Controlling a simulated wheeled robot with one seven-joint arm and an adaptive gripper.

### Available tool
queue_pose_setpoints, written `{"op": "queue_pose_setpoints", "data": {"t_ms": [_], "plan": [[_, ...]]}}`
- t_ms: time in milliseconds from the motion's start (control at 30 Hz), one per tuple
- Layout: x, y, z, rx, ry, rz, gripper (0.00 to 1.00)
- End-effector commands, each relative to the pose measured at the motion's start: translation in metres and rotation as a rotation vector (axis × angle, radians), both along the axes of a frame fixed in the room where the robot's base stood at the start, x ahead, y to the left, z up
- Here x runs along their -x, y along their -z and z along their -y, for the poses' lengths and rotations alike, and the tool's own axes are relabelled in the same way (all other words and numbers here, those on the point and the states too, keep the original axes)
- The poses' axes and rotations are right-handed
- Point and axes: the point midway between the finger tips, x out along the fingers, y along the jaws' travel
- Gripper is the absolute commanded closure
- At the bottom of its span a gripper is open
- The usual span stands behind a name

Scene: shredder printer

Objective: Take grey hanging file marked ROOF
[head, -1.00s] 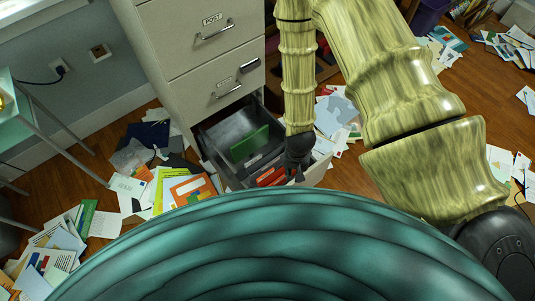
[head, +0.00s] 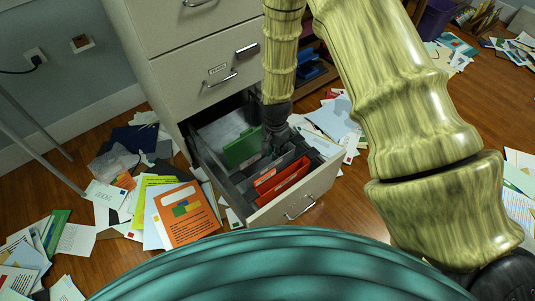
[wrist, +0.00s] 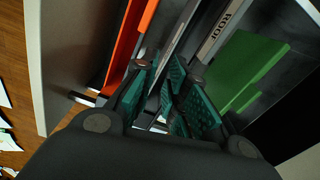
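The grey hanging file marked ROOF (wrist: 222,28) stands in the open bottom drawer (head: 262,213), its label strip readable in the wrist view. It lies between the green files (wrist: 245,70) and another grey file strip (wrist: 181,32). My gripper (wrist: 170,66) is inside the drawer, fingers apart. Its right fingertip overlaps the near end of the ROOF strip in the picture; whether they touch I cannot tell. The other grey strip runs toward the gap between the fingers. In the head view my gripper (head: 272,148) is beside the green file (head: 243,148), hiding part of the files.
Orange files (head: 278,178) stand in the drawer's front part. The cabinet's closed drawers (head: 225,75) rise behind the open one. Papers and an orange folder (head: 186,212) cover the floor to the left, with more papers (head: 335,120) to the right.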

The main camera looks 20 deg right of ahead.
Motion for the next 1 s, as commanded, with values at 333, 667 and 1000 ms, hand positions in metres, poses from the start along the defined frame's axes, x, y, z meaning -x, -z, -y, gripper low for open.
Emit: {"op": "queue_pose_setpoints", "data": {"t_ms": [333, 667, 1000], "plan": [[-0.043, 0.031, -0.007, -0.006, 0.136, 0.004, 0.86], [-0.053, 0.036, -0.008, -0.004, 0.175, 0.0, 0.86], [-0.053, 0.081, -0.008, -0.005, 0.174, -0.001, 0.86]]}}
